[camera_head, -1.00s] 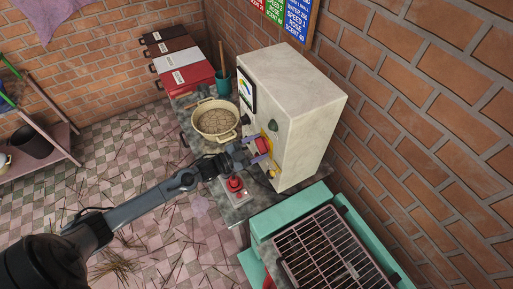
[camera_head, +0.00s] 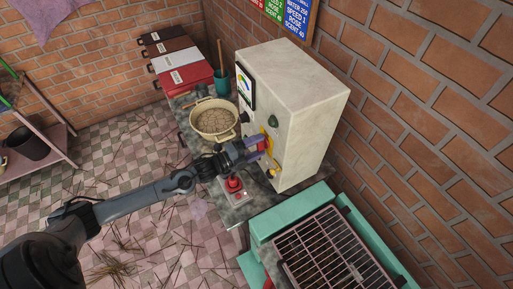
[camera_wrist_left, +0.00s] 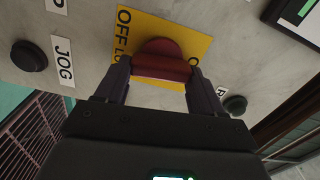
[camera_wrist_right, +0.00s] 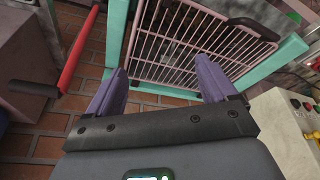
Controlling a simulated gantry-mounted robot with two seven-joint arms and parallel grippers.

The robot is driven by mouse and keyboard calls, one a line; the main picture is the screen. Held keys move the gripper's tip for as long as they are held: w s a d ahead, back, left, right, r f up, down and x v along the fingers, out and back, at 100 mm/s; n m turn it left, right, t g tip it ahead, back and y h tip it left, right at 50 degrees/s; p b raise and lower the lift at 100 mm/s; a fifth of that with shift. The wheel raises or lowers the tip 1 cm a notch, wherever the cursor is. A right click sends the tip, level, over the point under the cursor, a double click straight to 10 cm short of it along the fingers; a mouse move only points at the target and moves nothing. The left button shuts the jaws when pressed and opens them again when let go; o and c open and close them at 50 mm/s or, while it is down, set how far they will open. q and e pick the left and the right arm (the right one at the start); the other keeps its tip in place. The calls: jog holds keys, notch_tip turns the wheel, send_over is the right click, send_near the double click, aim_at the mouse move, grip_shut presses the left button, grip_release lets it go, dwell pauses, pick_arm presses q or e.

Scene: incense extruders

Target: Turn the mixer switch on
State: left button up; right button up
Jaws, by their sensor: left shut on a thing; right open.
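The red mixer switch (camera_wrist_left: 162,62) is on a yellow plate (camera_wrist_left: 188,28) with partly covered lettering, including "OFF". The plate is on the front face of the cream control box (camera_head: 303,78). My left gripper (camera_head: 264,145) reaches the box from the left in the head view. In the left wrist view its two fingers (camera_wrist_left: 160,76) are shut on opposite sides of the red switch. They hide part of the plate and its lettering. My right gripper (camera_wrist_right: 163,75) is open and empty in the right wrist view, with a metal grate beyond it. It is not in the head view.
A teal-framed grate (camera_head: 325,246) stands in front of the box. A red push button (camera_head: 235,184) on a small base is just below my left gripper. A beige pot (camera_head: 214,121) stands left of the box. Black knobs (camera_wrist_left: 235,105) flank the switch.

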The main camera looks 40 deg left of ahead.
pick_arm(q)
jog(key=shift+f+m, duration=0.1)
jog(key=shift+m, duration=0.5)
jog(key=o, duration=1)
jog(key=shift+o, duration=0.2)
jog(key=b+v, duration=0.1)
jog(key=v, duration=0.9)
jog(key=shift+s+a, duration=0.15)
jog(key=shift+s, duration=0.25)
